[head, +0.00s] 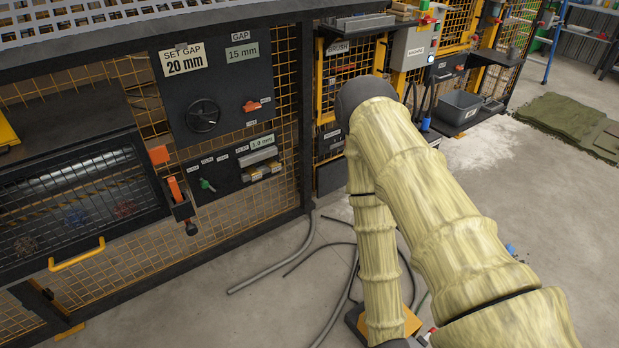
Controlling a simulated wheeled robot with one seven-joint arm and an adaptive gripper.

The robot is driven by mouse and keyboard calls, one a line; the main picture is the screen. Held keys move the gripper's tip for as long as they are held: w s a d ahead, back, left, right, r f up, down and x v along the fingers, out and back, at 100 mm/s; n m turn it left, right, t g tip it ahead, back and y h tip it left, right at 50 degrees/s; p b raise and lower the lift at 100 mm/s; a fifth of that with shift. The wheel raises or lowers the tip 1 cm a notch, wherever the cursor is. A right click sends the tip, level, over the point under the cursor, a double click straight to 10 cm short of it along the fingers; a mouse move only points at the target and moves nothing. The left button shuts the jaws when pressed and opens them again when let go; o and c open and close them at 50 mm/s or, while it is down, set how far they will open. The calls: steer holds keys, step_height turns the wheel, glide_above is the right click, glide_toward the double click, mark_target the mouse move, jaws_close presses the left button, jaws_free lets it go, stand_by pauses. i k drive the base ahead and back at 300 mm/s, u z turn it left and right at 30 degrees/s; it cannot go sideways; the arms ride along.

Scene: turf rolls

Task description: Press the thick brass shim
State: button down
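A black panel on the yellow mesh fence carries a small rack (262,162) with a label reading "1.0 mm" above it. Grey bars lie in its upper part, and small yellowish, brass-like pieces (264,173) show at its lower edge. They are too small to tell which is the thick brass shim. My arm, in a pale straw-coloured sleeve, rises from the bottom right, bends at a dark joint right of the panel, and comes down again. My gripper is not in view.
Above the rack are a black handwheel (203,115), an orange knob (251,106) and signs "SET GAP 20 mm" and "GAP 15 mm". Hoses (283,262) lie on the concrete floor.

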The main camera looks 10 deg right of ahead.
mark_target(272, 164)
steer(key=z, duration=0.85)
steer(key=k, duration=1.1)
steer(key=z, duration=0.8)
steer(key=i, duration=1.35)
steer(key=u, duration=1.4)
steer(key=i, duration=0.85)
steer(key=u, duration=0.85)
